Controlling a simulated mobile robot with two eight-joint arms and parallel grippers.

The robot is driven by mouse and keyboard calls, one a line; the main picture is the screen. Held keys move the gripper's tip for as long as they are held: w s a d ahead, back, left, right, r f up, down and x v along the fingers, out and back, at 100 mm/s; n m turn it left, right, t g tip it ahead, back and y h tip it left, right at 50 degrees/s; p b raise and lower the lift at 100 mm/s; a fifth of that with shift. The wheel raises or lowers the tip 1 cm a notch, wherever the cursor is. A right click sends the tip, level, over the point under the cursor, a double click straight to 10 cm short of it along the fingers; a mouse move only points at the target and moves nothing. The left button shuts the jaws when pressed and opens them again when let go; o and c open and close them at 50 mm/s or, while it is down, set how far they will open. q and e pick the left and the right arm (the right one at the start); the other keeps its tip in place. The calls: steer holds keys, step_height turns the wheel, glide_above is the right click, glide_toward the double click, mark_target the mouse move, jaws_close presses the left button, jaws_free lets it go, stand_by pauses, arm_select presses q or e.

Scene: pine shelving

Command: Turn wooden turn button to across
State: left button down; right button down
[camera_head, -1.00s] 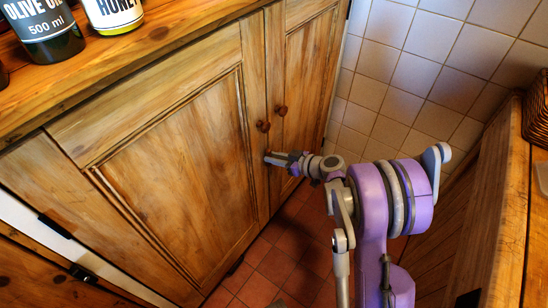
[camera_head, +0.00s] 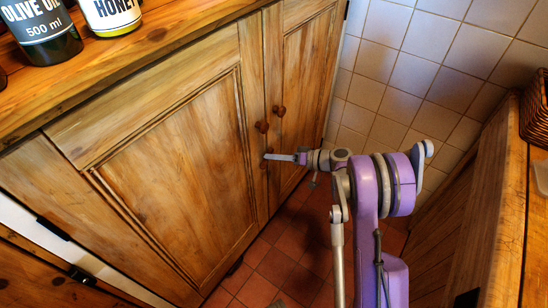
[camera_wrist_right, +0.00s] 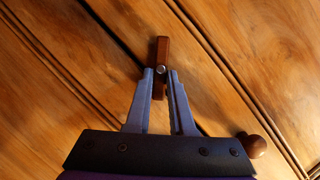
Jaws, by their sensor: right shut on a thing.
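The wooden turn button (camera_wrist_right: 161,52) is a small dark brown bar with a pale screw at its middle, on the cabinet front. In the right wrist view it stands nearly upright and slanted to the diagonal door seam, neither clearly along nor squarely across it. My right gripper (camera_wrist_right: 161,74) has its two fingers on either side of the button's near half, shut on it. In the head view my right gripper (camera_head: 268,157) reaches the cabinet below the knobs and largely hides the button. My left gripper is not in view.
Two round knobs (camera_head: 262,126) (camera_head: 280,111) sit just above the gripper on the doors; one knob (camera_wrist_right: 252,145) shows in the wrist view. A tiled wall and another wooden unit are at the right.

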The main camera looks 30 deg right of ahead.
steer(key=shift+w+d+f+m+t+y+b, duration=0.15)
steer(key=shift+m+y+b, duration=0.35)
steer(key=shift+m, duration=0.65)
steer(key=shift+s+f+m+t+y+b, duration=0.1)
steer(key=shift+f+m+t+y+b, duration=0.15)
steer(key=shift+m+y, duration=0.65)
steer(key=shift+w+d+f+m+t+y+b, duration=0.1)
steer(key=shift+f+m+t+y+b, duration=0.2)
steer(key=shift+m, duration=1.05)
steer(key=shift+r, duration=0.1)
steer(key=c, duration=0.8)
jaws_free()
steer(key=p+v, duration=0.1)
steer(key=v, duration=1)
steer(key=shift+p, duration=0.3)
